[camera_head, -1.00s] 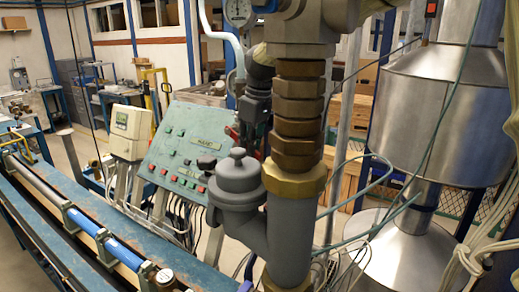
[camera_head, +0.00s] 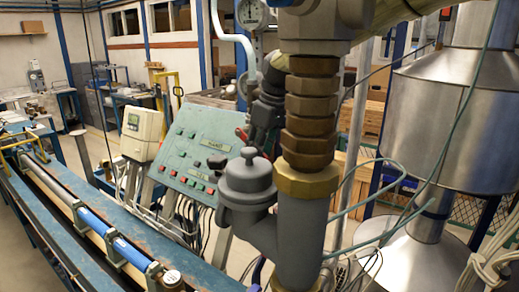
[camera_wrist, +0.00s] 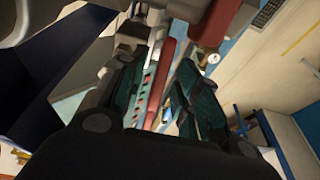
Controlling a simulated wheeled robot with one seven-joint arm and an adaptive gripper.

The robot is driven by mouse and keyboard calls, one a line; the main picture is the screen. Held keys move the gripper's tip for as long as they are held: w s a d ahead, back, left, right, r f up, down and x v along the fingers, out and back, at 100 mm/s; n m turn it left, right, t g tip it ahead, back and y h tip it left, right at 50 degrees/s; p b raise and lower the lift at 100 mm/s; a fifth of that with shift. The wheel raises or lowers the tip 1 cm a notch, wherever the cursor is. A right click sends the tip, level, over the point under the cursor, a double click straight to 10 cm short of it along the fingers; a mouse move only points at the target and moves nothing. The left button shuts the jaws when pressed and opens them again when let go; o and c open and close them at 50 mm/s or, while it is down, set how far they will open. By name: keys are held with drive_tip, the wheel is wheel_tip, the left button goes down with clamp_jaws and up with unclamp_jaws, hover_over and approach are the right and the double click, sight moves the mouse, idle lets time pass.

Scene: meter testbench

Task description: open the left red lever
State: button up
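In the wrist view, a long red lever (camera_wrist: 167,55) shows in the gap between the two dark teal-padded fingers of my gripper (camera_wrist: 162,108). The fingers stand apart on either side of it; I cannot tell whether they touch it. A second red part (camera_wrist: 215,22) shows beyond the right finger. In the head view, a small piece of red (camera_head: 241,134) shows beside my dark gripper (camera_head: 262,122), left of the big vertical pipe. The pipe hides part of my gripper and arm. I cannot tell which red part is the left lever.
A grey pipe with brass fittings (camera_head: 306,182) stands close in front. A green control panel (camera_head: 196,155) and a pale box (camera_head: 142,133) stand behind it. A blue bench (camera_head: 110,212) runs along the left. A steel tank (camera_head: 440,120) and loose hoses are at the right.

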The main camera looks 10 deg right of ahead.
drive_tip(key=v, duration=1.2)
